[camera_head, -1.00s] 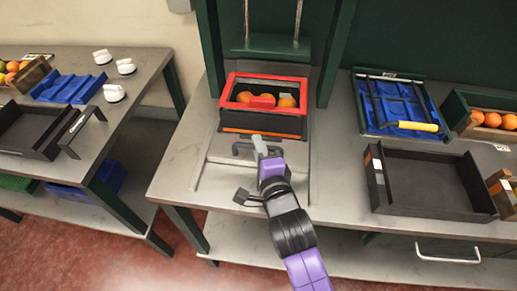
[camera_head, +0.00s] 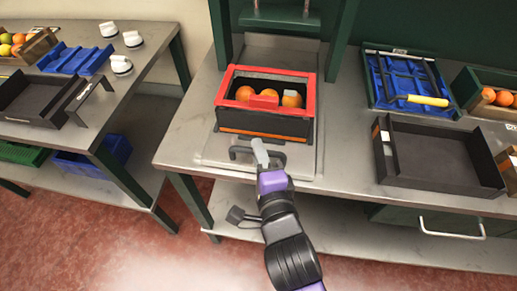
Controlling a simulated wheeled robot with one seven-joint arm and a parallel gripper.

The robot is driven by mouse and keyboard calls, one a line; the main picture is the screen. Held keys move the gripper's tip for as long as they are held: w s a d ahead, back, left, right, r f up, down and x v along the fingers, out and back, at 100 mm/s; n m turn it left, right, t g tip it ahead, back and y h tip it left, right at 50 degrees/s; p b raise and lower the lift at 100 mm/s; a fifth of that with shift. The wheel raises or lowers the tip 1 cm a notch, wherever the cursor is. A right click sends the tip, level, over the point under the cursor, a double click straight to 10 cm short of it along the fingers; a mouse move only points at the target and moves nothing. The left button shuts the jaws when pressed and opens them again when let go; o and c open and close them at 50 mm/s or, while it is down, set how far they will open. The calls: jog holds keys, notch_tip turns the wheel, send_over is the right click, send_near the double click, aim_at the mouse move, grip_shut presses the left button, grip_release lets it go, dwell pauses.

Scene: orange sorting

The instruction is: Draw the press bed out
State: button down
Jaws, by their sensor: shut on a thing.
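The press bed (camera_head: 222,150) is a flat grey metal plate on the bench, reaching close to its front edge. A dark bar handle (camera_head: 238,152) stands at its front. My gripper (camera_head: 262,154) is shut on this handle; its fingers hide part of it. On the bed sits a dark box with a red rim (camera_head: 312,102), with several oranges (camera_head: 292,99) inside. The green press frame (camera_head: 338,40) rises behind, and its raised plate (camera_head: 285,18) is above and behind the box.
A black open tray (camera_head: 440,155) and a blue tray with a yellow-handled tool (camera_head: 425,100) lie to the right. Crates of fruit stand at the far right. A side bench (camera_head: 130,95) with white knobs is on the left. Red floor lies in front.

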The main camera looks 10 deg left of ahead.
jog(key=shift+s+a+f, duration=0.1)
jog(key=shift+s+f, duration=0.05)
jog(key=shift+f, duration=0.05)
jog(key=c, duration=1.4)
grip_release()
jog(key=shift+r, duration=0.1)
jog(key=b+v, duration=0.1)
jog(key=v, duration=0.6)
jog(key=shift+s, duration=0.35)
